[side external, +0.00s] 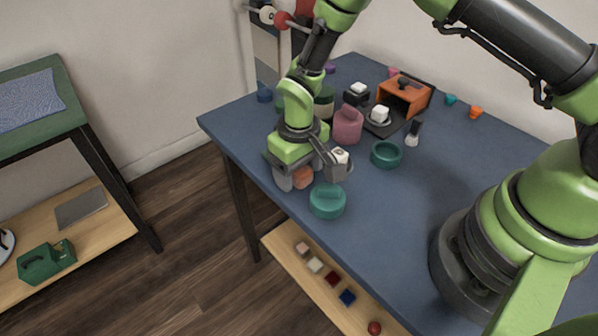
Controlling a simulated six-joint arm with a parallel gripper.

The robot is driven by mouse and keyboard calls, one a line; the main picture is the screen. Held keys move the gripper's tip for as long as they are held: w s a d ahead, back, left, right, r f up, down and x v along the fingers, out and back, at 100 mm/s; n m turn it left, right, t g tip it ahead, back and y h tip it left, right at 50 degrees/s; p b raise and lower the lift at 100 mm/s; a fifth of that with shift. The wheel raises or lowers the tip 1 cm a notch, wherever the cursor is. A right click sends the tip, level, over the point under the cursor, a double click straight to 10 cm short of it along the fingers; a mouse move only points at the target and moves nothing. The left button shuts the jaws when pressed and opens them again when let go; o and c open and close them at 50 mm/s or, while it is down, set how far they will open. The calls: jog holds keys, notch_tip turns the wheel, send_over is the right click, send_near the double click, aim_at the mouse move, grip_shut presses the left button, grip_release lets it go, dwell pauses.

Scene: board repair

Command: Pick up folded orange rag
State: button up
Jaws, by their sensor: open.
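An orange item (303,178), which looks like the folded orange rag, lies on the blue table near its left front edge. Only part of it shows, since my gripper covers the rest. My gripper (304,180) is open and low over the table, its fingers on either side of the orange item. I cannot tell whether the fingers touch it.
A teal lidded jar (327,202) stands close in front of my gripper. A pink jar (347,125) stands just behind it, and a teal bowl (386,154) is to the right. An orange box (404,97) sits farther back. The blue table (390,230) is clear toward the front right.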

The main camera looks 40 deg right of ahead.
jog(key=c, duration=1)
jog(key=shift+r, duration=0.1)
notch_tip(320, 180, up, 10)
jog(key=shift+f, duration=0.1)
